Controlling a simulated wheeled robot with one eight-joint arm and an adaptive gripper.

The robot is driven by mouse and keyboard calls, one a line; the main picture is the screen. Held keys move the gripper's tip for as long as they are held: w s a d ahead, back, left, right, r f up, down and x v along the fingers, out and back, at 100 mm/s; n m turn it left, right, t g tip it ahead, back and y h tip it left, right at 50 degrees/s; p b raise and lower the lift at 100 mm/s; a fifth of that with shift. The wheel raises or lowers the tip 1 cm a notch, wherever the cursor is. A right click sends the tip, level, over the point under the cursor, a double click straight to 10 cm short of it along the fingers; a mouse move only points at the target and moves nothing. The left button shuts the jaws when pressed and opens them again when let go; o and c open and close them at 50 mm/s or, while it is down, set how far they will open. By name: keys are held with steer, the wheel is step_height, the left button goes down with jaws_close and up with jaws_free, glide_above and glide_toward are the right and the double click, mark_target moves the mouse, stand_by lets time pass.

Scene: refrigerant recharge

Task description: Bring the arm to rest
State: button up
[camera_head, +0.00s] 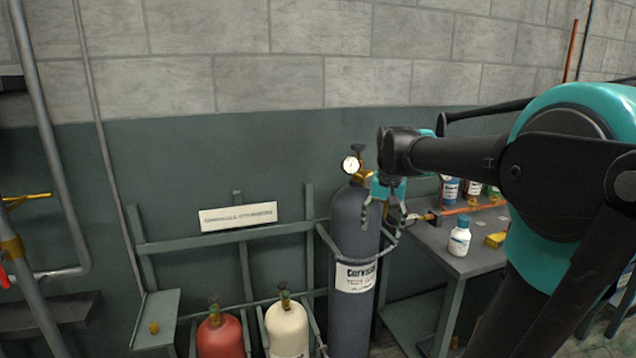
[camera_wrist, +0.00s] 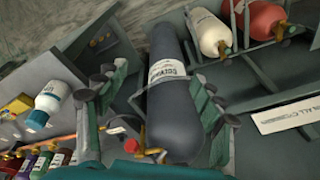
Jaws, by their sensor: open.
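My arm reaches in from the right in the head view. My gripper (camera_head: 382,222) points down beside the top of a tall dark grey cylinder (camera_head: 352,260) and overlaps its right edge. The cylinder stands upright in the rack, with a white label, a brass valve and a round gauge (camera_head: 351,165) on top. In the wrist view my gripper (camera_wrist: 158,95) is open, with its fingers apart at left and right. The grey cylinder (camera_wrist: 175,105) shows between the fingers, and nothing is held. I cannot tell whether the fingers touch it.
A red cylinder (camera_head: 220,336) and a cream cylinder (camera_head: 287,330) stand in the green rack (camera_head: 190,244). A grey bench (camera_head: 440,258) at right holds a white bottle with a blue cap (camera_head: 460,238), a yellow block (camera_head: 496,239) and several small bottles. Pipes run up the left wall.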

steer(key=s+d+f+n+t, duration=0.1)
steer(key=s+f+n, duration=0.1)
steer(key=s+f, duration=0.7)
step_height(320, 180, down, 4)
steer(key=shift+f, duration=0.1)
steer(key=shift+n+t, duration=0.4)
steer(key=shift+n, duration=0.4)
steer(key=s+f, duration=0.5)
steer(key=s, duration=0.1)
steer(key=s+f, duration=0.2)
steer(key=f, duration=0.1)
steer(key=shift+s+d+f, duration=0.3)
steer(key=shift+s+d, duration=0.1)
steer(key=shift+c, duration=0.2)
